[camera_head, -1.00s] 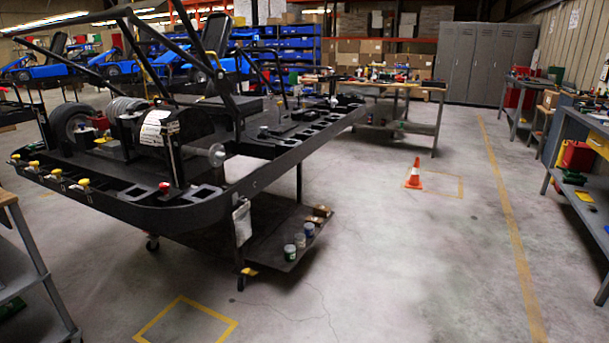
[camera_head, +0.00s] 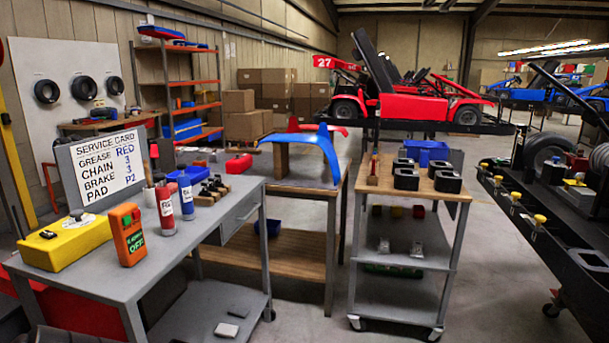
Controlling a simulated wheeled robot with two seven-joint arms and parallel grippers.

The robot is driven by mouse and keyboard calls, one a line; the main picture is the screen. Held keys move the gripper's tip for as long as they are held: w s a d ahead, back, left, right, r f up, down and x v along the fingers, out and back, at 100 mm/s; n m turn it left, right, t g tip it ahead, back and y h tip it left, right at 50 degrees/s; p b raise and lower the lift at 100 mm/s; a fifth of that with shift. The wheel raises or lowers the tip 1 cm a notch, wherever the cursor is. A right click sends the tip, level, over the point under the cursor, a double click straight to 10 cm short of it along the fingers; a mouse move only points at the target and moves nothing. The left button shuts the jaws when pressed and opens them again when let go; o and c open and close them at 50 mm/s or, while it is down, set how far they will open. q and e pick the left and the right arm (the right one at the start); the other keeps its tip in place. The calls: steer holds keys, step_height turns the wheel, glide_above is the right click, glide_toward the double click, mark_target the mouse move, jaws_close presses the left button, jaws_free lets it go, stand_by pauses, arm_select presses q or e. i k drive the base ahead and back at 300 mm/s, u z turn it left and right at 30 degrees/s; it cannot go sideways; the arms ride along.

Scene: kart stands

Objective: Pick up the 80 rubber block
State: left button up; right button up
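Several black blocks with light, hollow-looking tops stand on the wooden top of a grey wheeled cart right of centre: a front left block (camera_head: 406,181), a front right block (camera_head: 447,184), and others just behind them. They look like rubber blocks, but no number is readable on any of them, so I cannot tell which is the 80 one. The cart's wooden top (camera_head: 419,193) also holds a small wooden stand with tools (camera_head: 373,170) at its left. Neither of my grippers is in view.
A grey bench (camera_head: 180,260) at the left holds a service card (camera_head: 103,165), yellow box (camera_head: 66,240), orange meter (camera_head: 128,235) and bottles. A table with a blue fender (camera_head: 310,153) adjoins. A black kart stand (camera_head: 560,240) is right; open floor lies between cart and stand.

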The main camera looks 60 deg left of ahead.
mark_target(405, 179)
steer(key=u, duration=1.45)
steer(key=i, duration=2.25)
